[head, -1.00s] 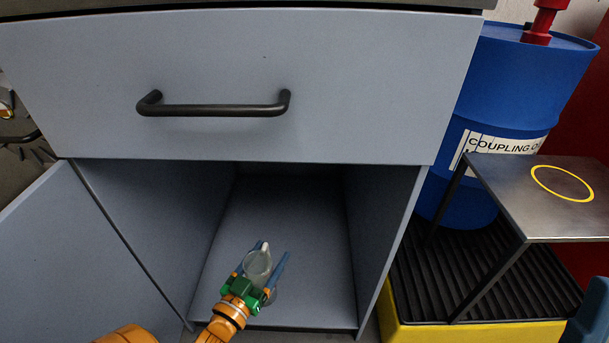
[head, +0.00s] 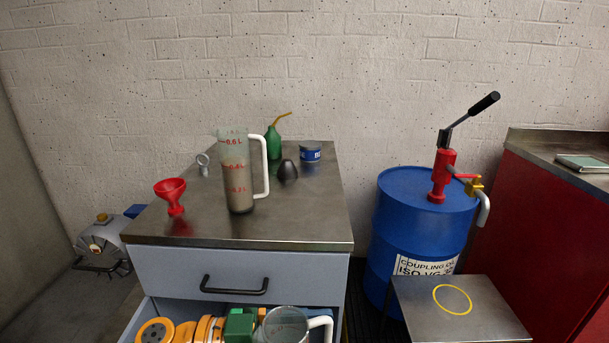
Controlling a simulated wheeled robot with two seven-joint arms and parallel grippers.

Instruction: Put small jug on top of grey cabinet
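The small jug (head: 286,326), clear with a white handle, is at the bottom edge of the head view, in front of the grey cabinet (head: 215,265). My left gripper (head: 258,322), green on an orange arm, is at the jug's left side and holds it up. Its fingertips are mostly hidden, and the jug's lower part is cut off. The cabinet's metal top (head: 290,228) carries a larger measuring jug (head: 238,175) with red marks. My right gripper is not in view.
Also on the top are a red funnel (head: 172,192), a green oil can (head: 273,143), a dark egg-shaped thing (head: 287,171), a blue tin (head: 310,152) and a small metal part (head: 203,163). The front right of the top is clear. A blue drum (head: 415,225) stands right.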

